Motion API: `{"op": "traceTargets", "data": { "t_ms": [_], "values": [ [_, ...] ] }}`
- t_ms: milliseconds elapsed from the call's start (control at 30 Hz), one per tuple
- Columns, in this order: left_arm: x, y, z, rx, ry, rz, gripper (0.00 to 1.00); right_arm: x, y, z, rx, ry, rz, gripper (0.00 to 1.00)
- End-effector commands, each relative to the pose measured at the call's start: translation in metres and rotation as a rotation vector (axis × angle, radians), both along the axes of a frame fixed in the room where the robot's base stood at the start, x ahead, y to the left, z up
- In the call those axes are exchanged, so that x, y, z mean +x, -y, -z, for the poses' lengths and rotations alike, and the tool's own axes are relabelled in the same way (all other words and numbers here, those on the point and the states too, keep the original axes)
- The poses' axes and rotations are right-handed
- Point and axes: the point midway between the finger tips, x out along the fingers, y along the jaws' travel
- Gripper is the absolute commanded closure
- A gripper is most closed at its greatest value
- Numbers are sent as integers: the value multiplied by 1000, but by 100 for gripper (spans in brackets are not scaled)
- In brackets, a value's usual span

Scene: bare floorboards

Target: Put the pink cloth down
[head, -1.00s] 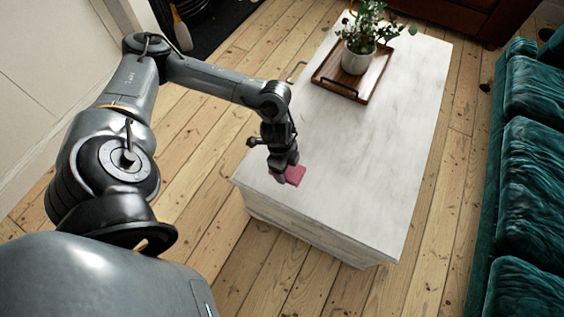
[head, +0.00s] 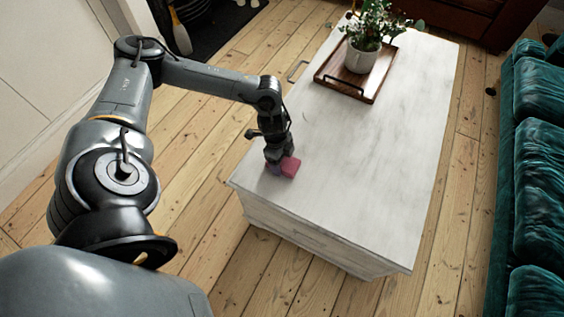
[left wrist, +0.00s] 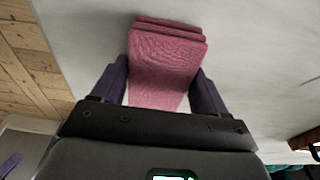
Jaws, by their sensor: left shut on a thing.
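The pink cloth (head: 291,166) is a small folded stack at the near left end of the white table (head: 345,205). In the left wrist view the cloth (left wrist: 167,62) shows its folded layers at the far edge. My left gripper (head: 281,170) points down over the table top and is shut on the cloth. Its two dark purple fingers (left wrist: 160,85) lie along both sides of the cloth in the left wrist view. The cloth is at or just above the table top; I cannot tell whether it touches. My right gripper is not in view.
A wooden tray (head: 328,78) with a potted plant (head: 362,55) stands at the table's far end. A teal sofa (head: 545,190) is on the right. The middle of the table top is clear. Bare floorboards (head: 455,220) surround the table.

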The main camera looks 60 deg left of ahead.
Motion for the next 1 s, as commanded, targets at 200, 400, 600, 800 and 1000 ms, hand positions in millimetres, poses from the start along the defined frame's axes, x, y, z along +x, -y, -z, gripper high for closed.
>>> {"op": "traceTargets", "data": {
  "t_ms": [200,400,600,800,1000],
  "values": [
    [0,0,0,1,1,0,59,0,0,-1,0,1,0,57],
    [0,0,3,0,0,-1,25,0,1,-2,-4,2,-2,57],
    [0,0,3,0,1,-1,1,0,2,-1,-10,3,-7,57],
    [0,0,3,0,1,-1,1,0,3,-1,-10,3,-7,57],
    [0,-1,-8,1,1,-1,1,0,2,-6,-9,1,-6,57]
  ]
}}
